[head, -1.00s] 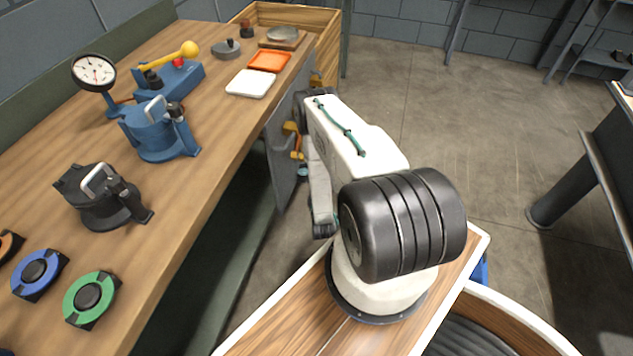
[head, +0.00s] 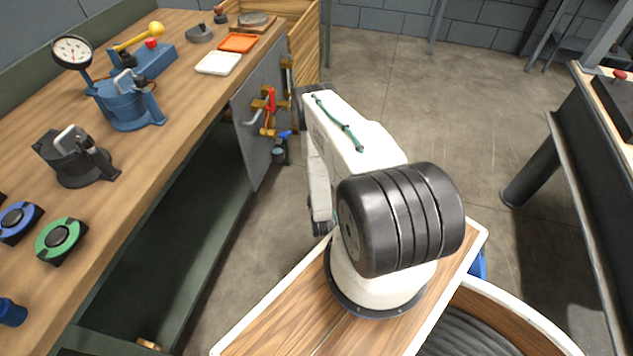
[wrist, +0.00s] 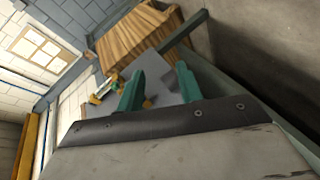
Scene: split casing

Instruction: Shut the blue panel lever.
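A grey upright panel (head: 246,112) stands at the far end of the workbench's front side. It carries brass-coloured fittings, a red lever (head: 271,99) and, lower down, a small blue lever (head: 285,134). The blue lever sticks out to the right; whether it is open or shut is too small to tell. In the wrist view the panel (wrist: 185,90) lies beyond my gripper (wrist: 160,88), with brass fittings (wrist: 105,88) left of the fingers. The two teal fingers are apart with nothing between them. In the head view my arm hides the gripper.
The workbench (head: 185,110) runs along the left, with a blue clamped casing (head: 125,105), a black one (head: 75,158), a gauge (head: 72,52) and trays. A dark table (head: 580,140) stands at the right.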

